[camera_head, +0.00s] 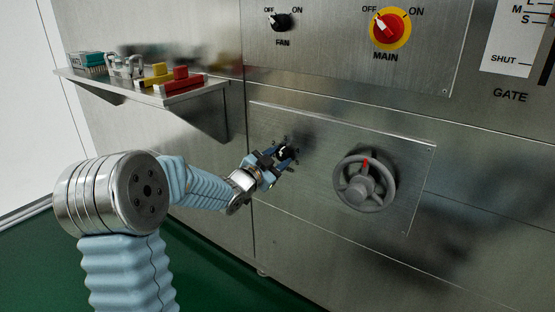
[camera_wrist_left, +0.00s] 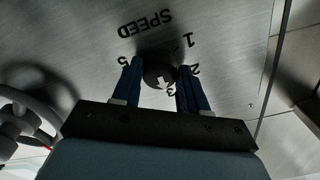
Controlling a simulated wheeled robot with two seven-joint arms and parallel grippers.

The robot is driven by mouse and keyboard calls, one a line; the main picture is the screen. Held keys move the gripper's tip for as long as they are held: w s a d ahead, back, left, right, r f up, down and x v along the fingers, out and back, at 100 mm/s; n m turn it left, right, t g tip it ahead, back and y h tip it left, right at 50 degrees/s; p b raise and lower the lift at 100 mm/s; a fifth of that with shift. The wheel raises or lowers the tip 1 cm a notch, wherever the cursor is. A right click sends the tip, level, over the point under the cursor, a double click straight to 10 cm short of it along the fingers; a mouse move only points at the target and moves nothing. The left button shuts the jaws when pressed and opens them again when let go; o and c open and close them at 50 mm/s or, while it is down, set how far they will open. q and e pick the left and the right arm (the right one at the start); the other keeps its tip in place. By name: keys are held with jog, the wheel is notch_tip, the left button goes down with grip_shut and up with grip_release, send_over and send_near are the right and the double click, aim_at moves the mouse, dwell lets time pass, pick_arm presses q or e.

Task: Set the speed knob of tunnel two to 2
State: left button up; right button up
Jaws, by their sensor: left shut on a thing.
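The speed knob (camera_wrist_left: 158,76) is a round dark knob with a white mark, under the word SPEED, which appears upside down in the left wrist view. The digits 1, 2, 3 and 5 show around it. The white mark sits on the knob's lower side in that view, near the 3; its exact pointing is unclear. My left gripper (camera_wrist_left: 160,68) is shut on the knob, one blue finger on each side. In the head view the left gripper (camera_head: 285,155) meets the steel panel and mostly hides the knob. My right gripper is out of view. No tunnel number is legible.
A grey handwheel (camera_head: 364,182) with a red mark is right of the knob. Above are the black FAN switch (camera_head: 281,22) and the red MAIN switch (camera_head: 388,28). A shelf (camera_head: 200,92) with small coloured items projects at left. A gate scale (camera_head: 515,45) is at top right.

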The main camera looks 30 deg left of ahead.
pick_arm(q)
jog(key=shift+f+n+b, duration=0.15)
jog(key=shift+n+b, duration=0.35)
jog(key=shift+n, duration=0.5)
jog(key=n, duration=0.2)
jog(key=shift+n+b, duration=0.3)
jog(key=shift+n, duration=0.1)
jog(key=n, duration=0.3)
jog(key=shift+n, duration=0.3)
jog(key=shift+n+p, duration=0.3)
jog(key=shift+n, duration=1.2)
jog(key=shift+d+n, duration=0.1)
jog(key=shift+n, duration=0.2)
jog(key=o, duration=1)
jog(key=shift+o, duration=0.2)
jog(key=shift+s, duration=0.1)
